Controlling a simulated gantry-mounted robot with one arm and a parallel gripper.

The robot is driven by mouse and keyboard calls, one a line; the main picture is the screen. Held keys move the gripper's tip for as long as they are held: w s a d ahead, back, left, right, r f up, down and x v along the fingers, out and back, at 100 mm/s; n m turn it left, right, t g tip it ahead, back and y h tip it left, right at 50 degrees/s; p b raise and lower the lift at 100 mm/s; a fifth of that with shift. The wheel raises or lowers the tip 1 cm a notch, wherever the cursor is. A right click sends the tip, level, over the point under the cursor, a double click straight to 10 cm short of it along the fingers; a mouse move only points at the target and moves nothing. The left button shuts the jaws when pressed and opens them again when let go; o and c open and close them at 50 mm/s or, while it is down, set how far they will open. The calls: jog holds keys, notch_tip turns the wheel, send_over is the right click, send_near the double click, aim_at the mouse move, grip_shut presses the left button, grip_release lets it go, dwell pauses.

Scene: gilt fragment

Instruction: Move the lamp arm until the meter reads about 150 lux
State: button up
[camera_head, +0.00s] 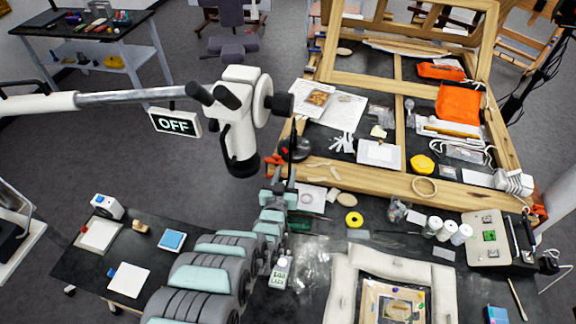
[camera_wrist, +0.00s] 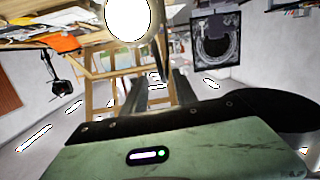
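My gripper (camera_head: 283,178) is at the end of my grey and pale-green arm, near the middle of the bench's front side. In the wrist view its two dark fingers (camera_wrist: 166,88) stand apart, with nothing visible gripped. A dark round piece with a thin upright stem (camera_head: 296,150), possibly the lamp, is just beyond the fingertips; contact cannot be told. A bright white disc (camera_wrist: 128,18), perhaps the lamp's lit face, is above the fingers in the wrist view. A small pale handheld device (camera_head: 281,270), likely the meter, lies right of my arm; its reading is too small to read.
A white microscope head (camera_head: 240,115) on a boom hangs left of the gripper, near an OFF sign (camera_head: 175,123). A wooden frame (camera_head: 450,190) lies beyond. A padded support (camera_head: 342,285) holds a gilt panel (camera_head: 393,303) at front right. White jars (camera_head: 446,230) stand nearby.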

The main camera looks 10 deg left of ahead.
jog(key=shift+s+a+r+p, duration=0.1)
jog(key=shift+s+p, duration=0.2)
jog(key=shift+s, duration=0.25)
jog(key=shift+s+a+r+p, duration=0.1)
jog(key=shift+s+p, duration=0.15)
jog(key=shift+s, duration=0.3)
jog(key=shift+s+d, duration=0.2)
jog(key=shift+s, duration=0.1)
